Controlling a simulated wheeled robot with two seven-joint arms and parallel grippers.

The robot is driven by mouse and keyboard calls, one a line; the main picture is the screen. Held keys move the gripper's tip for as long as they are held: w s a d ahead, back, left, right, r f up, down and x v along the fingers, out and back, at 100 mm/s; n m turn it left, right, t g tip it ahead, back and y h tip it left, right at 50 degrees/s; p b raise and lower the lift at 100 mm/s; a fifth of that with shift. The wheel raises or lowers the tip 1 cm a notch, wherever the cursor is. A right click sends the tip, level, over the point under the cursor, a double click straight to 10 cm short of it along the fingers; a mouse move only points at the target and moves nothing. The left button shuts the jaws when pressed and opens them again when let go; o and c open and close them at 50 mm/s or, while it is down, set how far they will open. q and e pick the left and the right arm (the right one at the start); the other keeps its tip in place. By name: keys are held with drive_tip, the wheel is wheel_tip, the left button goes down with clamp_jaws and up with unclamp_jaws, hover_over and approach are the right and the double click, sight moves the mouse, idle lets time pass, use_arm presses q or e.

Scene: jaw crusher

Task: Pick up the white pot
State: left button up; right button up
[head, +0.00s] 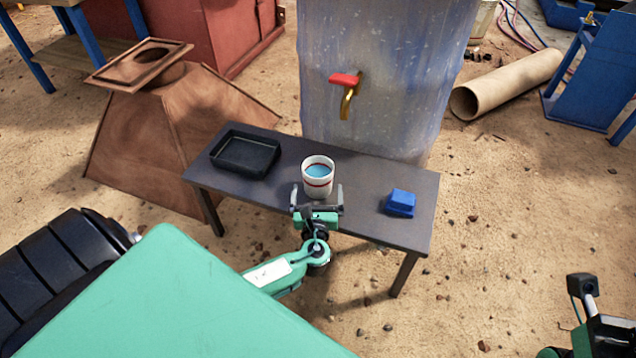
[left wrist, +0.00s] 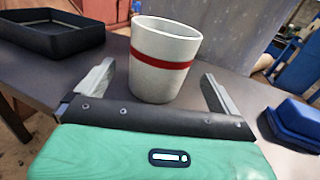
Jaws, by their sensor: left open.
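The white pot (head: 318,178) stands upright on the dark table (head: 272,193), below the tap. It has a red band and blue inside. My left gripper (head: 317,196) is open at the near side of the pot. In the left wrist view the pot (left wrist: 163,62) stands just ahead of the two fingers of my left gripper (left wrist: 160,85), centred between them, with a gap on each side. Part of my right arm (head: 600,325) shows at the lower right; its fingers are not clearly visible.
A black tray (head: 246,154) lies left of the pot and a blue block (head: 400,203) lies right of it. A large barrel (head: 385,90) with a red-handled tap (head: 346,88) stands behind the table. A brown hopper (head: 160,125) stands at the left.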

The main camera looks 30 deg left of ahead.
sight(319, 168)
use_arm(q)
drive_tip(key=b+x, duration=0.1)
drive_tip(key=x, duration=0.4)
drive_tip(key=shift+w+a+b, duration=0.2)
drive_tip(key=shift+w+b, duration=0.1)
drive_tip(key=shift+b, duration=0.05)
drive_tip(key=c, duration=1.2)
drive_tip(key=shift+c, duration=0.6)
drive_tip(key=shift+r, duration=0.1)
